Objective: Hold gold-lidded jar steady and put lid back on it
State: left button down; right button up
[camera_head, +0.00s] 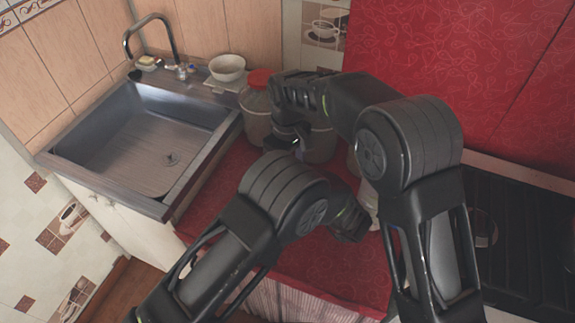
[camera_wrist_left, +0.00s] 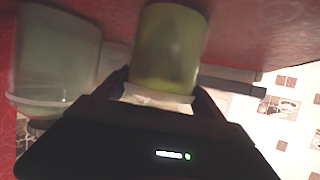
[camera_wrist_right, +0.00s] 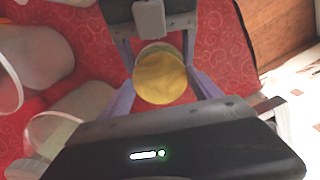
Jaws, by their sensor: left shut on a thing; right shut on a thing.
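In the right wrist view the round gold lid (camera_wrist_right: 160,80) is between the fingers of my right gripper (camera_wrist_right: 161,88), which is shut on it. A pale rim shows just behind the lid; I cannot tell whether the lid is seated on the jar. In the left wrist view a jar (camera_wrist_left: 170,45) with a yellow-green body and a whitish end is between the fingers of my left gripper (camera_wrist_left: 160,93), which is shut on it. In the head view my arms cover the jar and lid.
A red-lidded jar (camera_head: 257,112) stands at the counter's back left, with more pale jars (camera_head: 319,148) close to the arms. The sink (camera_head: 150,130) is at left, with a white bowl (camera_head: 227,68) behind it. A dark stove (camera_head: 515,225) is at right. Red counter is bare in front.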

jog(key=shift+c, duration=0.5)
jog(key=o, duration=1.6)
jog(key=shift+o, duration=0.2)
jog(key=shift+r, duration=0.15)
notch_tip(320, 180, up, 12)
pick_arm(q)
grip_release()
jog(key=shift+d, duration=0.1)
pick_arm(e)
jog(key=shift+f, duration=0.2)
